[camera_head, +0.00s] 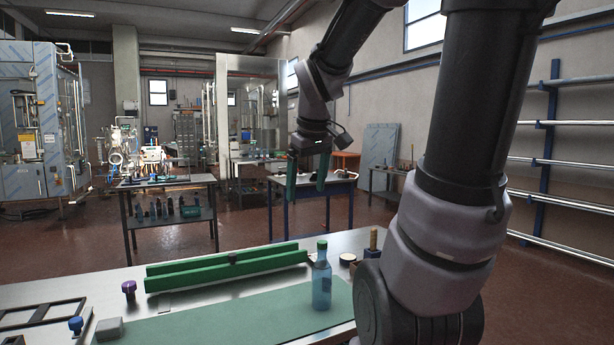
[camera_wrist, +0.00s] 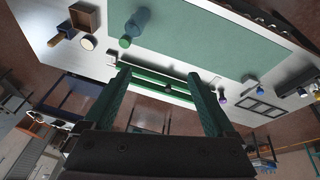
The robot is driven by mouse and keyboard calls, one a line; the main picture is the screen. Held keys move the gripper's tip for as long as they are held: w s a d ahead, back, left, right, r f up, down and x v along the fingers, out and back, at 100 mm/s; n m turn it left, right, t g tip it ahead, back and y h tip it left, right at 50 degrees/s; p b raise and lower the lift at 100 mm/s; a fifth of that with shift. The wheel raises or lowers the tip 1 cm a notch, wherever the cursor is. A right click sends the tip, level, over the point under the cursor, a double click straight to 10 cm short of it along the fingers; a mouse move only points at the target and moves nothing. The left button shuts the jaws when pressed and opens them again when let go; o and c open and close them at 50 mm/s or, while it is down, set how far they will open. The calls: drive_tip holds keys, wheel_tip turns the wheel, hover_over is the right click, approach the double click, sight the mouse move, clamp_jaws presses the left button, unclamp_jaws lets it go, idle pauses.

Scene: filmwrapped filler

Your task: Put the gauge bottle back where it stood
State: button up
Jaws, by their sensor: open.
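The gauge bottle (camera_head: 321,285), blue and see-through with a green cap, stands upright on the right part of the green mat (camera_head: 230,322). The bottle (camera_wrist: 138,20) also shows near the top of the wrist view, on the mat's edge area. My gripper (camera_head: 307,184) has two green fingers, apart and empty, raised above and beyond the bottle in the head view. In the wrist view my gripper (camera_wrist: 160,76) is open, with the bottle beyond its fingertips and not between them.
Green rails (camera_head: 228,268) lie behind the mat. A purple-topped knob (camera_head: 129,287), a blue-topped knob (camera_head: 76,325), a grey block (camera_head: 108,328) and a dark frame (camera_head: 38,318) are at left. A round lidded piece (camera_head: 347,259) and a brass-coloured piece (camera_head: 373,239) stand right of the bottle.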

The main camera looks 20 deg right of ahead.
drive_tip(key=s+a+r+m+t+y, duration=0.2)
drive_tip(key=s+a+r+m, duration=0.1)
drive_tip(key=s+m, duration=0.4)
drive_tip(key=shift+s+a+r+t+y, duration=0.2)
drive_tip(key=shift+s+r+t+y, duration=0.1)
drive_tip(key=shift+s+t+y, duration=0.1)
idle(0.7)
